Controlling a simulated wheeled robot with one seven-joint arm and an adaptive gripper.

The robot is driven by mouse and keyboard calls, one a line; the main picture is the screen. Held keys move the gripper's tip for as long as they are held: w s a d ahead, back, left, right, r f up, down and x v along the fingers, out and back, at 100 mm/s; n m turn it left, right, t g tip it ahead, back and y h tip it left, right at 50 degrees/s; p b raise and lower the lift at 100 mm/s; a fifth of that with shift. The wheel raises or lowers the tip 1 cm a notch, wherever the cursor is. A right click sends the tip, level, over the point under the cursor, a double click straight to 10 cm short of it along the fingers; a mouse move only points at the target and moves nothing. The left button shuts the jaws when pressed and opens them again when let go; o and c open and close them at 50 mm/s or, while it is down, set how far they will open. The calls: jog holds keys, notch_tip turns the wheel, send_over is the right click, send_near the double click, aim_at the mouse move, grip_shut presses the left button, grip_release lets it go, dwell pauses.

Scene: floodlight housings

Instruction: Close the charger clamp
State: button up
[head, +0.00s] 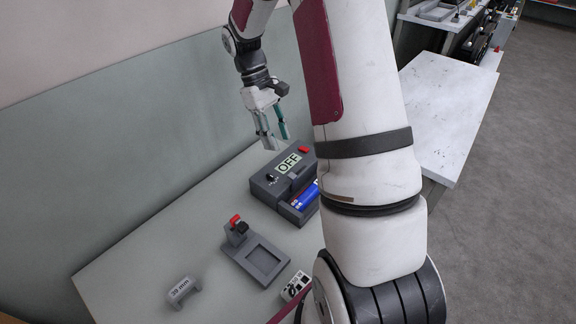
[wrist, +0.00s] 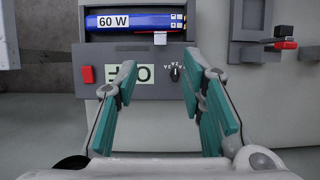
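The charger (head: 262,190) is a dark grey box on the table with an OFF label, a red button and a small black knob. A blue battery marked 60 W (wrist: 135,21) lies in its bay, and also shows in the head view (head: 306,197). A small white and red tab (wrist: 159,38) sits at the battery's edge; whether it is the clamp I cannot tell. My gripper (wrist: 161,68) is open and empty, its teal-padded fingers over the charger's label. In the head view my gripper (head: 277,141) is above the charger's back edge.
A grey fixture (head: 257,261) with a red-tipped lever (head: 235,221) stands at the charger's front left; the lever shows at right in the wrist view (wrist: 285,44). A grey 30 mm block (head: 183,290) and a white labelled block (head: 296,286) lie nearby. My arm hides the table's right part.

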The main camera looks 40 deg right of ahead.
aim_at(291, 174)
jog(key=x, duration=0.9)
jog(key=shift+s+f+p, duration=0.1)
jog(key=shift+f+p, duration=0.25)
jog(key=shift+p, duration=0.05)
grip_shut()
